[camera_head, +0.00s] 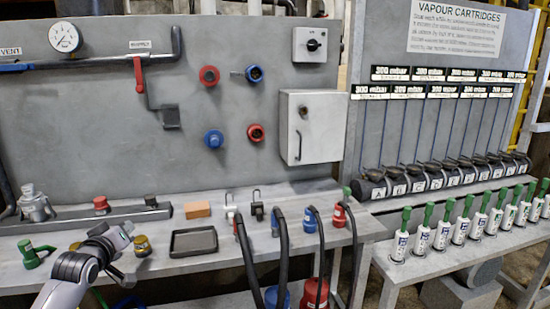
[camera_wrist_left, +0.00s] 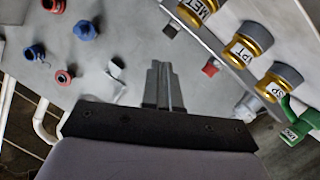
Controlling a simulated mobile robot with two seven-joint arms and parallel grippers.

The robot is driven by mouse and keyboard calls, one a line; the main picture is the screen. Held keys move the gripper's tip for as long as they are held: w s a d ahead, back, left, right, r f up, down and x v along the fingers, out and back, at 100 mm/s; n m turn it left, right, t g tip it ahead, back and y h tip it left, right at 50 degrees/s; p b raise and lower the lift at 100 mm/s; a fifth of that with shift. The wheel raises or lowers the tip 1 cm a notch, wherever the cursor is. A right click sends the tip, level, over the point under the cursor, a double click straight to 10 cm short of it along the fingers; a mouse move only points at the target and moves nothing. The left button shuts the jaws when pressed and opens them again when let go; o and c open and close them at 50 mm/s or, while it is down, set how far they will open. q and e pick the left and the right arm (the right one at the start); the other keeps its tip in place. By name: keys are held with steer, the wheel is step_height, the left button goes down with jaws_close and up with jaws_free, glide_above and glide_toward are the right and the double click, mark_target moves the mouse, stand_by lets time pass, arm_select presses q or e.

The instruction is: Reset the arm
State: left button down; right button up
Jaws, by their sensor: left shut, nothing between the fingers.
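My left arm comes in from the lower left in the head view. Its gripper (camera_head: 124,232) is over the left part of the bench, close to a brass fitting. In the left wrist view the two fingers of the left gripper (camera_wrist_left: 160,85) are together, with nothing held between them. My right gripper is in neither view.
The bench holds a green fitting (camera_head: 32,253), a brass fitting (camera_head: 142,246), a black tray (camera_head: 193,241) and an orange block (camera_head: 197,209). Hoses (camera_head: 281,250) hang at its front edge. Behind stands a grey panel (camera_head: 110,100). Several green-topped cartridges (camera_head: 421,241) stand at right.

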arm_select(q)
steer(key=s+d+f+m+g+h, duration=0.1)
steer(key=s+d+f+m, duration=0.35)
steer(key=s+f, duration=0.35)
steer(key=s+d+f+m+h, duration=0.1)
steer(key=s+d+f+m, duration=0.35)
steer(key=s+f, duration=0.35)
steer(key=s+d+f+g, duration=0.2)
steer(key=s+f, duration=0.3)
steer(key=s, duration=0.5)
steer(key=s+d+f+g+h, duration=0.1)
steer(key=s+d+f, duration=0.3)
steer(key=s, duration=0.7)
steer(key=shift+s+d+f+g, duration=0.3)
steer(key=shift+d+f+g, duration=0.15)
steer(key=shift+d, duration=0.25)
